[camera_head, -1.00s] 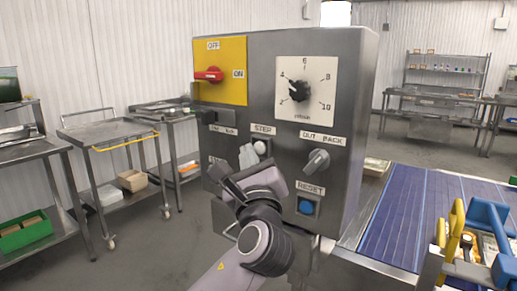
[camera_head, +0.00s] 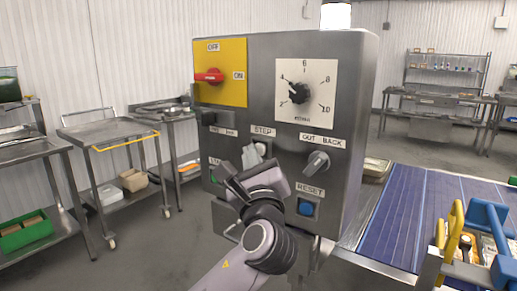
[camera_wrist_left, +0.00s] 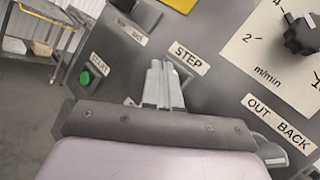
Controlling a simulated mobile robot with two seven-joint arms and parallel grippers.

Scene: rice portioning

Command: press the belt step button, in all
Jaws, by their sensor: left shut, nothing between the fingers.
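The grey control box (camera_head: 240,128) stands in front of me. Its STEP label (camera_head: 263,131) is above a pale button (camera_head: 261,148), which is partly hidden by my fingers. My left gripper (camera_head: 251,157) is shut and empty, with its fingertips at the button, just under the label. In the left wrist view the shut fingers (camera_wrist_left: 162,84) point at the panel beside the STEP label (camera_wrist_left: 188,59) and cover the button. I cannot tell whether the tips touch it or whether it is pressed in.
Nearby are the green START button (camera_wrist_left: 85,77), the OUT/BACK knob (camera_head: 317,162), the blue RESET button (camera_head: 306,207), the speed dial (camera_head: 300,92) and the red switch (camera_head: 209,76). A blue belt (camera_head: 405,215) runs at the right. Carts stand at the left.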

